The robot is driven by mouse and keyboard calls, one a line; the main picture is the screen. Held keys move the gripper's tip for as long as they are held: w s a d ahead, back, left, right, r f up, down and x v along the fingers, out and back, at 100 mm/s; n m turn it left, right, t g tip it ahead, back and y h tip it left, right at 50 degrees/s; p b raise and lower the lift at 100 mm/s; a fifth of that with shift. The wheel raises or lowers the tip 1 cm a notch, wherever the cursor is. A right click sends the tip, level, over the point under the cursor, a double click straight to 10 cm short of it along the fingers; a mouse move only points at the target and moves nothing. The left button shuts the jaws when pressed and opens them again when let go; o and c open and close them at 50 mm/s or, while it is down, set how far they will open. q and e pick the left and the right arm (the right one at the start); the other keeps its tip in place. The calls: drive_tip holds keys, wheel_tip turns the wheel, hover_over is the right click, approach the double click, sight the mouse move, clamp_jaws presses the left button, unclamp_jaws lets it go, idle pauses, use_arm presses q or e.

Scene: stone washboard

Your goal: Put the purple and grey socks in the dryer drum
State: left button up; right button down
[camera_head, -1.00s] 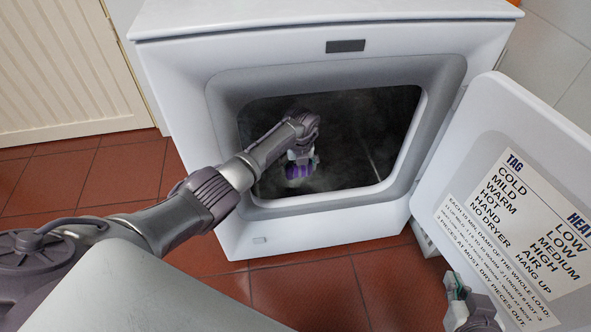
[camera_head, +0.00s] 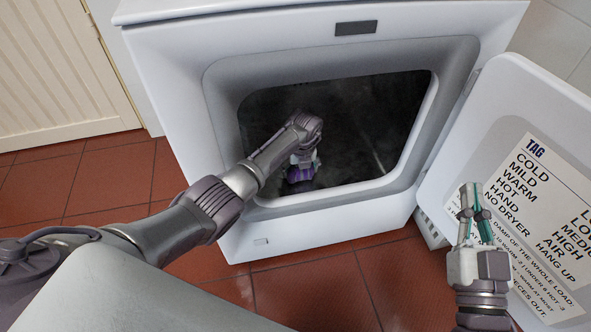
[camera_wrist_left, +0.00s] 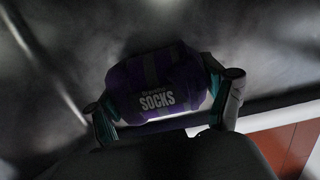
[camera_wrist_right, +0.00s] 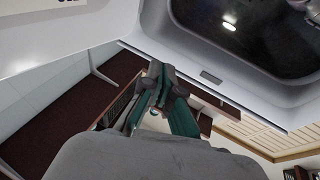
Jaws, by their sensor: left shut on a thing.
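The purple and grey socks bundle (camera_head: 299,174), labelled SOCKS, is inside the dryer drum (camera_head: 370,125), near its lower front. My left gripper (camera_head: 302,165) reaches through the open door and is shut on the bundle. In the left wrist view the socks (camera_wrist_left: 158,80) sit between both green-padded fingers (camera_wrist_left: 163,112). Whether the bundle touches the drum floor is unclear. My right gripper (camera_head: 472,200) is empty in front of the open dryer door; its fingers also look closed together in the right wrist view (camera_wrist_right: 163,80).
The white dryer (camera_head: 300,225) stands on red tiles (camera_head: 100,185). Its door (camera_head: 450,165) is swung open to the right and carries a printed label (camera_head: 530,200) of heat settings. The drum opening has a raised lower rim under my left arm. A cream panelled door (camera_head: 50,75) is at left.

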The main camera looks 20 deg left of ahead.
drive_tip(key=shift+r, duration=0.2)
drive_tip(key=shift+s+r, duration=0.1)
use_arm(q)
drive_tip(key=shift+f, duration=0.1)
drive_tip(key=o, duration=1.1)
drive_tip(key=shift+c, duration=0.2)
use_arm(e)
drive_tip(key=shift+r+t, duration=0.3)
drive_tip(key=shift+t, duration=0.1)
drive_tip(key=shift+f, duration=0.15)
